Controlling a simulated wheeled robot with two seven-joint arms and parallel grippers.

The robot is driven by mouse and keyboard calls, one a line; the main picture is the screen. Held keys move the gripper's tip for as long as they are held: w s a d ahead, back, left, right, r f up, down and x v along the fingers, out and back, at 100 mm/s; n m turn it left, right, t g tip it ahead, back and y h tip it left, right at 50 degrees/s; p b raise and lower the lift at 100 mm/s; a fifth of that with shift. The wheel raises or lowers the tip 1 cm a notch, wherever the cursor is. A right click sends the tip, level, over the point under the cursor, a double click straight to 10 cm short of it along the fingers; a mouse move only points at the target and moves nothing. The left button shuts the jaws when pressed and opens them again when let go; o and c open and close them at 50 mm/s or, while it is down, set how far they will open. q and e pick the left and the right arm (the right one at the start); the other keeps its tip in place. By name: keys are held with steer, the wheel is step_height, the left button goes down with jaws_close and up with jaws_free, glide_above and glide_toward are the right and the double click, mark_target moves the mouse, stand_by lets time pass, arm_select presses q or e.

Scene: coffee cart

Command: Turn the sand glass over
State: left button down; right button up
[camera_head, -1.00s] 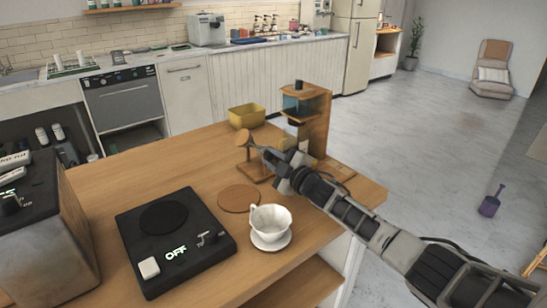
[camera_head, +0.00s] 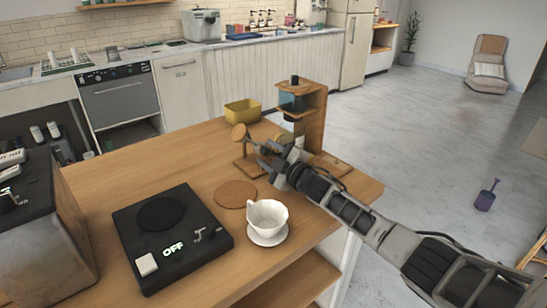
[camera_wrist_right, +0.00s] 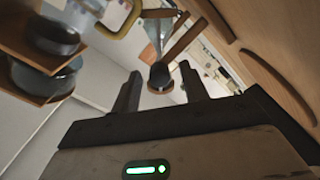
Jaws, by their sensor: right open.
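The sand glass (camera_head: 240,132) stands on the wooden table in a small wooden stand. Its round wooden end shows in the head view, and my gripper partly hides the rest. In the right wrist view its clear glass (camera_wrist_right: 157,32) narrows to a waist, with a dark bulb below. My right gripper (camera_head: 264,155) is open close beside the stand. In the wrist view the dark bulb appears between the two fingers (camera_wrist_right: 160,92), beyond their tips, with no clear contact. My left gripper is not in view.
A wooden coffee tower (camera_head: 316,112) stands close behind my right gripper. A yellow box (camera_head: 243,111) is at the table's far edge. A round coaster (camera_head: 235,194), a white cup (camera_head: 267,214) and a black scale (camera_head: 170,240) are nearer. A metal machine (camera_head: 40,235) stands left.

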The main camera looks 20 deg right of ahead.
steer(key=shift+s+d, duration=0.2)
steer(key=shift+s, duration=0.25)
steer(key=v, duration=1.4)
steer(key=shift+s+d, duration=0.15)
steer(key=shift+s, duration=0.3)
